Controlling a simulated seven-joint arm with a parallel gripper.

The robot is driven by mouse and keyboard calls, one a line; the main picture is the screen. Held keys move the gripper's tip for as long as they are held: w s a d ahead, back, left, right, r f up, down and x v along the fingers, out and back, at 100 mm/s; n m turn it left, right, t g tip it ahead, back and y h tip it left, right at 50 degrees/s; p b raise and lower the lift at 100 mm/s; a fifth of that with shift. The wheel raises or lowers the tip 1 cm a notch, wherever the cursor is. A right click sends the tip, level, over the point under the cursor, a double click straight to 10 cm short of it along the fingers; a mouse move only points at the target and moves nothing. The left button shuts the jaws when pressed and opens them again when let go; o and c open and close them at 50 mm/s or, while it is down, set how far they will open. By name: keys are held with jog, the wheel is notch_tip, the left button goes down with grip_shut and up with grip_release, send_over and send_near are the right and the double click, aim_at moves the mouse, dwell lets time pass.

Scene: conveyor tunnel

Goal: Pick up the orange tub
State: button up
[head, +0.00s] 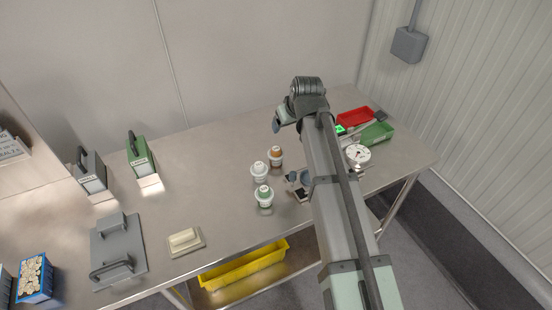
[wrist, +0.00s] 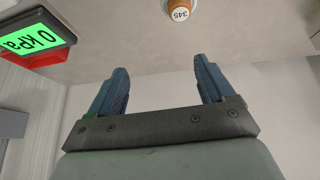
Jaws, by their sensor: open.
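The orange tub (head: 276,155) stands upright on the steel table, behind two other tubs. In the head view it looks white and orange-brown. In the wrist view an orange tub (wrist: 179,11) with a white face marked 345 shows at the top edge, partly cut off. My gripper (wrist: 162,75) is open with nothing between its two blue-grey fingers. In the wrist view the tub lies beyond the fingertips, apart from them. In the head view my gripper (head: 277,125) is above the table, behind the tubs and partly hidden by my arm.
A white tub (head: 259,172) and a green-topped tub (head: 265,196) stand close in front of the orange one. A red tray (head: 355,117), a green tray (head: 377,133) and a round gauge (head: 358,153) lie to the right.

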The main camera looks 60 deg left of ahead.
aim_at(277, 151)
jog(key=shift+g+h, duration=0.4)
jog(key=shift+h, duration=0.4)
jog(key=s+f, duration=0.1)
jog(key=f, duration=0.2)
jog(key=s+f, duration=0.1)
jog(key=f, duration=0.2)
jog(key=s+a+f, duration=0.1)
jog(key=f, duration=0.3)
jog(key=shift+s+a, duration=0.1)
jog(key=shift+s, duration=0.2)
jog(key=shift+w+x, duration=0.15)
jog(key=shift+x, duration=1.2)
jog(key=shift+w+x, duration=0.15)
jog(key=shift+x, duration=1.2)
jog(key=c, duration=0.9)
